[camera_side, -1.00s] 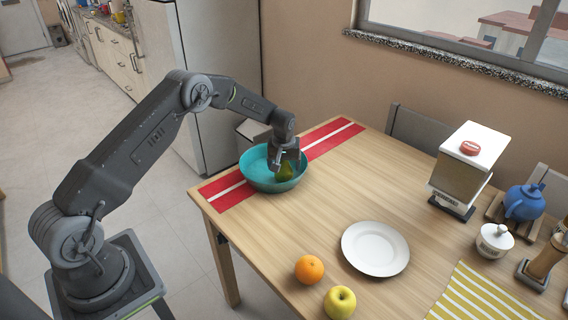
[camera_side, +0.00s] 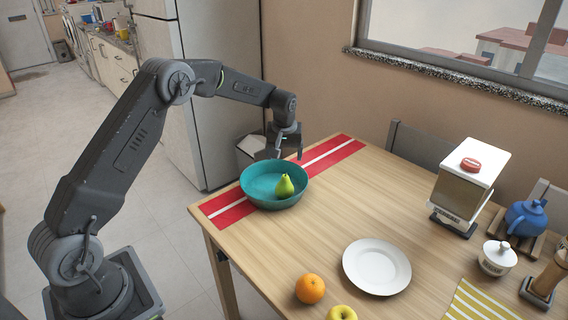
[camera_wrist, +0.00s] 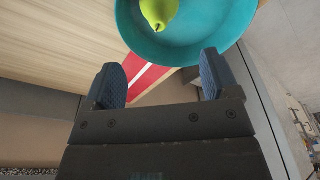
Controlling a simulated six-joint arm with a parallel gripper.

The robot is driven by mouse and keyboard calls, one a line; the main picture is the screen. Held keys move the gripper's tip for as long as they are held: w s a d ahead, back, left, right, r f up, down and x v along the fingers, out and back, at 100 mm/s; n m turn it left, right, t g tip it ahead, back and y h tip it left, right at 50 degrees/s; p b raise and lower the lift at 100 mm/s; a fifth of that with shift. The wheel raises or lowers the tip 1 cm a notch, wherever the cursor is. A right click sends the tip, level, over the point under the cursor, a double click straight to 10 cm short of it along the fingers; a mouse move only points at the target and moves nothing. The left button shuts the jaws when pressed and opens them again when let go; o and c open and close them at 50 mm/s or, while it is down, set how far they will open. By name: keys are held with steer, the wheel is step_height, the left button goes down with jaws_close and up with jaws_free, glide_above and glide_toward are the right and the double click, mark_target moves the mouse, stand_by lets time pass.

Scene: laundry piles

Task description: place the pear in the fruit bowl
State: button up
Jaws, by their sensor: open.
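The green pear (camera_side: 285,187) rests inside the teal fruit bowl (camera_side: 256,197), upright with its stem up, towards the right side of the bowl. The wrist view also shows the pear (camera_wrist: 158,12) in the bowl (camera_wrist: 205,38) at the top of the picture. My gripper (camera_side: 284,152) is open and empty, above the bowl's far rim in the side view. Its two fingers (camera_wrist: 160,82) are spread apart in the wrist view, with the pear beyond them and apart from them.
The bowl stands on a red and white runner (camera_side: 330,153) on the wooden table (camera_side: 310,235). An orange (camera_side: 310,289), a yellow apple (camera_side: 341,313) and a white plate (camera_side: 377,266) lie nearer the front. A dispenser (camera_side: 468,185) and a blue teapot (camera_side: 526,217) stand at right.

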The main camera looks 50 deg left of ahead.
steer(key=s+d+r+m+t, duration=0.1)
steer(key=s+d+r+m, duration=0.1)
steer(key=s+d+r, duration=0.45)
steer(key=s+d+r+m+t, duration=0.1)
steer(key=s+d+r+m, duration=0.15)
steer(key=s+r, duration=0.75)
steer(key=s+d+m+t, duration=0.1)
steer(key=s+d+m, duration=0.1)
steer(key=s, duration=0.7)
steer(key=s+d+r+m+t+h, duration=0.1)
steer(key=s+d, duration=0.3)
steer(key=s, duration=0.6)
steer(key=shift+s+d+r+m, duration=0.2)
steer(key=shift+d+r+m, duration=0.1)
steer(key=shift+m, duration=0.45)
